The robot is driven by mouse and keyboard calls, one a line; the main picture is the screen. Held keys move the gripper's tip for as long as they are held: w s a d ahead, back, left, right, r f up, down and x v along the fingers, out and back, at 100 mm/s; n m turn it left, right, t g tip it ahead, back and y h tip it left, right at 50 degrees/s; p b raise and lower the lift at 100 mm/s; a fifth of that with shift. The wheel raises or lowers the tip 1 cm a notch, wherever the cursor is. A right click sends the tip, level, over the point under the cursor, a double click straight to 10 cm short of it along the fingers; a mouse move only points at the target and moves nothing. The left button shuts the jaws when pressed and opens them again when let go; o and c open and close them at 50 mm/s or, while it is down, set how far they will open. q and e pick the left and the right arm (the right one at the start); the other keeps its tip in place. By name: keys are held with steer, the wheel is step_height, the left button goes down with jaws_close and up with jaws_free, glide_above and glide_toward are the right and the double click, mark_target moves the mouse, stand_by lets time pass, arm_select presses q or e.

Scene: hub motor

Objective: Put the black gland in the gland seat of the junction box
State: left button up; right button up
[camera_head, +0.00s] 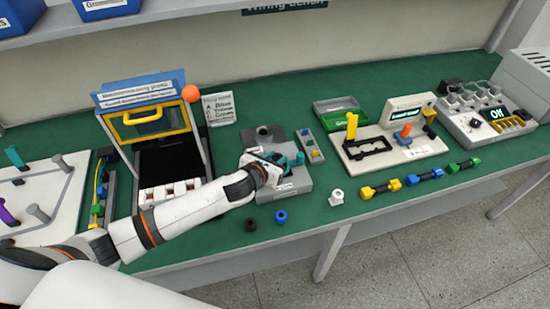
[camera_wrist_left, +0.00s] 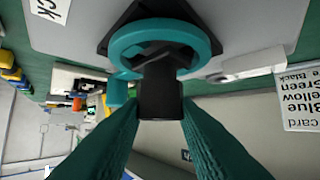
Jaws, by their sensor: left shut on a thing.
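My left gripper (camera_head: 277,166) is over the grey box (camera_head: 292,188) in the middle of the bench. In the left wrist view its teal fingers (camera_wrist_left: 160,112) are shut on a black block (camera_wrist_left: 160,92). A teal ring (camera_wrist_left: 116,50) with a black part inside lies just beyond the block; I cannot tell whether they are joined. A small black ring-shaped piece (camera_head: 249,224), which looks like the black gland, stands on the bench near the front edge, apart from the gripper. The gland seat cannot be made out. My right gripper is out of view.
A blue ring (camera_head: 280,216) and a white fitting (camera_head: 337,198) stand along the front. A blue-and-yellow framed rack (camera_head: 150,120) is left of the box, with a written card (camera_head: 218,108) beside it. A white fixture (camera_head: 395,148) and coloured connectors (camera_head: 425,175) are right.

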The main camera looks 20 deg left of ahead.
arm_select(q)
steer(key=shift+f, duration=0.55)
steer(key=o, duration=1)
steer(key=b+v, duration=0.1)
steer(key=v, duration=1.1)
steer(key=shift+s+f, duration=0.1)
